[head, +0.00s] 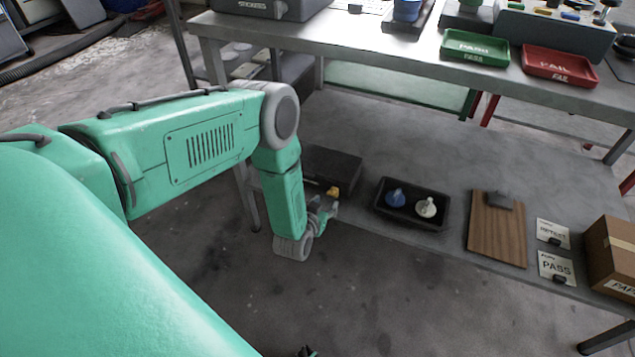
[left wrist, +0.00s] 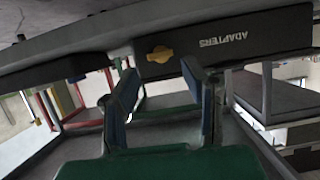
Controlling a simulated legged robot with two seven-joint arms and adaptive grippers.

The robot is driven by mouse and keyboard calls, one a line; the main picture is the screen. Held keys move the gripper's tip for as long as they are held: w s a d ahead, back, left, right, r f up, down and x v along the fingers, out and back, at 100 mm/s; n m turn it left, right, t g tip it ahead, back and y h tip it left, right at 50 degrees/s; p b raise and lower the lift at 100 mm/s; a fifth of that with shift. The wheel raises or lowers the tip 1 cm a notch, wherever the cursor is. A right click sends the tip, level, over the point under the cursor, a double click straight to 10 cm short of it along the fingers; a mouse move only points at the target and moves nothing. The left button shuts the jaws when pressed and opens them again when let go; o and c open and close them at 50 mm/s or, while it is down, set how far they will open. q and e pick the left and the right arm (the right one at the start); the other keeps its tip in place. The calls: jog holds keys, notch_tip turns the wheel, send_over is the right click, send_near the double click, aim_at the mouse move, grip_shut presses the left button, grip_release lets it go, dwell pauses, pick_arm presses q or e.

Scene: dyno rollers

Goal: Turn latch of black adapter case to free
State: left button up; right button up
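The black adapter case (head: 331,166) lies on the lower shelf of the bench, partly behind my left forearm in the head view. Its yellow latch (head: 333,191) is on the front face. In the left wrist view the case front (left wrist: 262,38) appears upside down with the word ADAPTERS, and the yellow latch (left wrist: 160,54) has its longer side roughly along the case. My left gripper (head: 328,212) is in front of the case. In the left wrist view its fingers (left wrist: 164,88) are apart, with the latch beyond the gap between them; nothing is held.
On the lower shelf, right of the case, are a black tray (head: 412,223) with blue and white items, a wooden board (head: 497,232), PASS (head: 556,268) and RETEST (head: 552,233) cards, and a cardboard box (head: 612,255). The bench top (head: 350,45) overhangs behind.

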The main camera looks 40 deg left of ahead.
pick_arm(q)
jog(key=v, duration=0.6)
jog(key=shift+s, duration=0.35)
jog(key=shift+d, duration=0.1)
